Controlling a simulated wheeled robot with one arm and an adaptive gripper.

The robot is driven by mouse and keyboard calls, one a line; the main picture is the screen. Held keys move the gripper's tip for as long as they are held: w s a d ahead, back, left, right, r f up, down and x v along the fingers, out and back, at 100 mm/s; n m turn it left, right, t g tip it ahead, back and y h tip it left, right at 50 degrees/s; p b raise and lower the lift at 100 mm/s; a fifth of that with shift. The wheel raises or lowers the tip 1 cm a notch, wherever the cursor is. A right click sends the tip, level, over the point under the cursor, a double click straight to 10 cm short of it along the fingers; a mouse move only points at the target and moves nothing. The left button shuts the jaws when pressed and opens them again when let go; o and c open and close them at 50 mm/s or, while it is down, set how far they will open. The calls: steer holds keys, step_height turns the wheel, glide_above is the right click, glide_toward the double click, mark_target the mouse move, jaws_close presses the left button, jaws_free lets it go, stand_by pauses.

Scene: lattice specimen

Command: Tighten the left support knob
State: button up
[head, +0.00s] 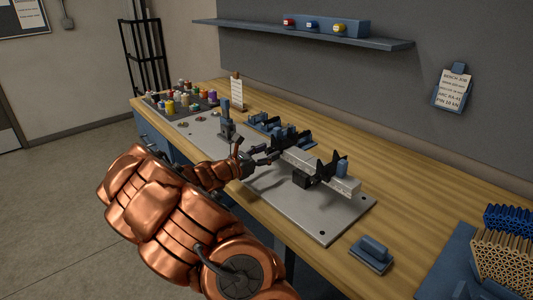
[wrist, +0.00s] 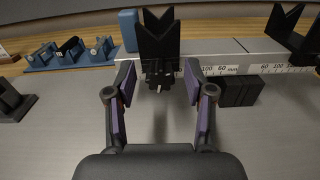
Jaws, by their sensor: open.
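The left support is a black V-block (wrist: 158,38) on a pale scaled rail (wrist: 225,60); in the head view, the rail (head: 346,185) runs across a grey plate. The left support knob (wrist: 160,76) is dark, with a small light mark, low on the support's front face. My gripper (wrist: 158,84) is open, its purple-padded fingers at either side of the knob with visible gaps. In the head view, my gripper (head: 266,156) reaches to the rail's left end, and the knob cannot be made out there.
The right V-block support (wrist: 298,35) stands further along the rail, with a black block (wrist: 238,92) below the rail between them. A blue rack (wrist: 70,55) lies behind to the left. The front plate (head: 305,215) is clear.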

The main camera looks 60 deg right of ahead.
jaws_close()
stand_by(0.3)
steer(key=shift+f+m+b, duration=0.1)
steer(key=shift+m+b, duration=0.6)
steer(key=shift+m, duration=0.2)
jaws_free()
